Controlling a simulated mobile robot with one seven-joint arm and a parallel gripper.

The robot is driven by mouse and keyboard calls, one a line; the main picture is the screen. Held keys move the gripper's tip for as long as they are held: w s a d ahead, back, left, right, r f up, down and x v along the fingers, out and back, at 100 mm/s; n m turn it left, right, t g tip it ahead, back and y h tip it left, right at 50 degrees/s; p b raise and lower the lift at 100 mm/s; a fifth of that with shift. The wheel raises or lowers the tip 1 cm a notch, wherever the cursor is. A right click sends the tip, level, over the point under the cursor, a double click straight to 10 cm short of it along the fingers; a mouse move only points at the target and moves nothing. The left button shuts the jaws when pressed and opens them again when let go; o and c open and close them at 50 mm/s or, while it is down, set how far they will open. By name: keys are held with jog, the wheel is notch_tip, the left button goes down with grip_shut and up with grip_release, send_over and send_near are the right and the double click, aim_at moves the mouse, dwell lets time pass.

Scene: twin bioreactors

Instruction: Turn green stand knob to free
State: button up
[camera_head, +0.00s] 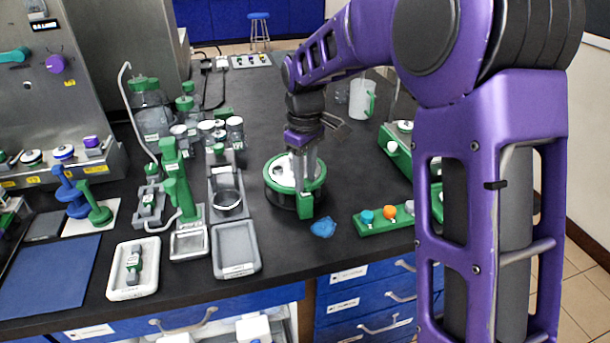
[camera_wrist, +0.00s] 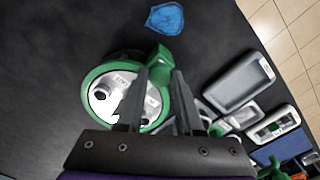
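The green stand (camera_head: 311,187) is a round dark base with a green ring and a pale disc on top; it also shows in the wrist view (camera_wrist: 92,76). A green block-like knob (camera_head: 306,204) juts from the ring's front edge, and it shows between and beyond my fingertips in the wrist view (camera_wrist: 160,55). The disc carries small labels, too small to read surely. My gripper (camera_head: 299,186) points down over the ring's front; in the wrist view its fingers (camera_wrist: 160,74) are apart, one either side of the knob. Whether they touch it is hidden.
A blue crumpled piece (camera_head: 323,227) lies in front of the stand. A green rack with coloured caps (camera_head: 375,226) is at right, a grey tray (camera_head: 236,249) at left. A white jug (camera_head: 361,98) stands behind. Bare black bench lies behind the stand.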

grip_shut()
jog(key=shift+r+m, duration=0.1)
jog(key=shift+m, duration=0.2)
jog(key=m+p, duration=0.1)
jog(key=m, duration=0.1)
jog(key=shift+m, duration=0.3)
jog(key=m+p, duration=0.2)
jog(key=m, duration=0.2)
jog(key=shift+m, duration=0.3)
jog(key=m+p, duration=0.1)
jog(key=m, duration=0.4)
jog(key=shift+p, duration=0.3)
jog(key=m+p, duration=0.1)
jog(key=m, duration=0.4)
